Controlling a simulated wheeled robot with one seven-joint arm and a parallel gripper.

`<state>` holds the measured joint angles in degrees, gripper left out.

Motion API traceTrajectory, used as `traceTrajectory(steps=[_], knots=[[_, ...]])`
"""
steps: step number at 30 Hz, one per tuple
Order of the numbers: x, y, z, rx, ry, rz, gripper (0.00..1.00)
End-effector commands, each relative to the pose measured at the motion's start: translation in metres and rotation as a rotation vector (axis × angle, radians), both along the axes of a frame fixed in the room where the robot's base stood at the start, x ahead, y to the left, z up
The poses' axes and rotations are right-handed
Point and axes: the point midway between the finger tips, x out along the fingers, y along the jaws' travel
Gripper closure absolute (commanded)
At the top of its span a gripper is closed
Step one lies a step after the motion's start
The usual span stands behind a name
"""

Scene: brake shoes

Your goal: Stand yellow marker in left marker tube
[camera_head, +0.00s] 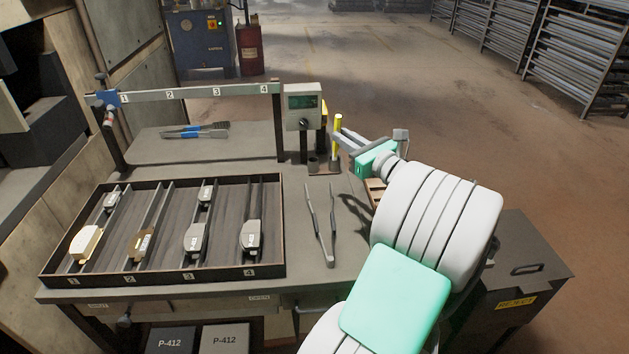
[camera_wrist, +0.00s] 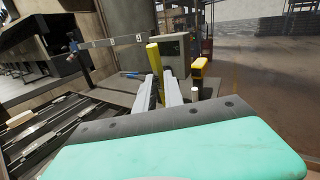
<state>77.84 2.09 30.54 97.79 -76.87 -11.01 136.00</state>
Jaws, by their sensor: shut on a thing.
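The yellow marker (camera_head: 338,124) stands about upright between the fingers of my gripper (camera_head: 342,137). It also shows in the wrist view (camera_wrist: 153,62), where the gripper fingers (camera_wrist: 162,92) close on it, with its upper part rising above them. In the head view, the short dark marker tubes sit side by side at the table's back right, below the gripper: the left tube (camera_head: 313,163) and the right tube (camera_head: 334,166). The marker appears over the right tube rather than the left one. Its lower end is partly hidden, so its height above the tubes is unclear.
A grey box with a green display (camera_head: 303,103) stands just left of the marker, with a yellow-and-black item behind it. Tongs (camera_head: 320,225) lie in front of the tubes. A divided tray (camera_head: 160,280) with brake shoes fills the left. Blue-handled pliers (camera_head: 195,131) lie on the rear shelf.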

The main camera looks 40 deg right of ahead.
Motion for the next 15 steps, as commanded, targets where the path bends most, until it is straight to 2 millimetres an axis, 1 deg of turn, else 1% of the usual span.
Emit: traceTrajectory(steps=[6, 8, 11, 15], knots=[[0.001, 0.001, 0.002, 0.001, 0.000, 0.002, 1.00], [0.005, 0.000, -0.001, 0.001, 0.000, 0.004, 1.00], [0.023, -0.003, -0.010, 0.002, 0.001, 0.008, 1.00], [0.062, -0.012, -0.029, 0.003, 0.001, 0.009, 1.00]])
